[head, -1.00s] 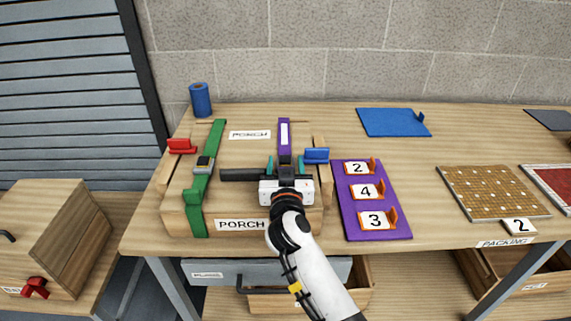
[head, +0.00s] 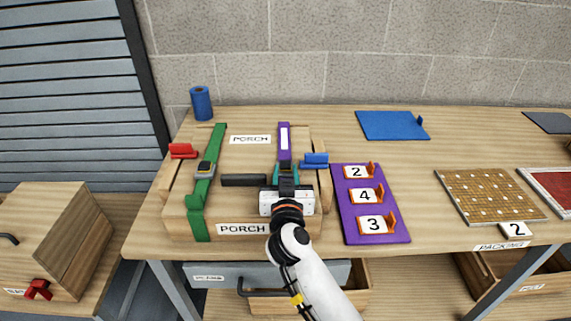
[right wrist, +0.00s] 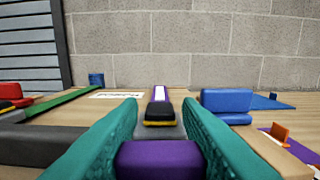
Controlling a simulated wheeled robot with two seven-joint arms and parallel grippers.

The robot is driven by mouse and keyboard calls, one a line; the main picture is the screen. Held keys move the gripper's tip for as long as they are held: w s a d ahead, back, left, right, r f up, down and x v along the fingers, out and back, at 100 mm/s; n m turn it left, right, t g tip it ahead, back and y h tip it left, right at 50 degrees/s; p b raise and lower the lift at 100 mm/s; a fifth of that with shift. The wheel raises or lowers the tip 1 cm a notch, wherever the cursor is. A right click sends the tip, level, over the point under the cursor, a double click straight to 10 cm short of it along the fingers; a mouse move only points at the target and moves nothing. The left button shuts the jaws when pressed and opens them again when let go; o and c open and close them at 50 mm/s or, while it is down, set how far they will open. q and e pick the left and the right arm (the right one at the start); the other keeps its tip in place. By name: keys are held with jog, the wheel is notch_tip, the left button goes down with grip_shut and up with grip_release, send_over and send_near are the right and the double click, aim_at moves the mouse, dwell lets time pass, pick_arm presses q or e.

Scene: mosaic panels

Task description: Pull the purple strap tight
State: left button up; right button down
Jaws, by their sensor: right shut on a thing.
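The purple strap (head: 284,140) runs front to back over the right part of a wooden crate (head: 172,215). It has a white patch near its far end. A dark buckle with a yellow line (right wrist: 160,113) sits on it in the right wrist view. My right gripper (head: 286,174) is over the crate's front part. Its teal fingers are shut on the purple strap's near end (right wrist: 160,160), just in front of the buckle. The gripper hides the strap's near part in the head view. My left gripper is not in view.
A green strap (head: 216,145) with a buckle crosses the crate's left. A red clip (head: 182,150) and a blue clip (head: 315,160) sit at its sides. A dark bar (head: 243,180) lies left of my gripper. A purple numbered panel (head: 347,222) lies to the right.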

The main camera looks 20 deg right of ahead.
jog(key=p+v, duration=0.3)
jog(key=v, duration=0.1)
jog(key=shift+s+a+p, duration=0.1)
jog(key=shift+s+p, duration=0.2)
jog(key=shift+s, duration=0.05)
jog(key=shift+s+a+f, duration=0.15)
jog(key=shift+s, duration=0.25)
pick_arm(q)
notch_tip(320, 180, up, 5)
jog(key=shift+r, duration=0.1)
pick_arm(e)
jog(key=shift+f, duration=0.15)
jog(key=c, duration=1.3)
grip_release()
jog(key=shift+o, duration=1.4)
jog(key=shift+s, duration=0.1)
jog(key=shift+s+r, duration=0.15)
jog(key=shift+r, duration=0.1)
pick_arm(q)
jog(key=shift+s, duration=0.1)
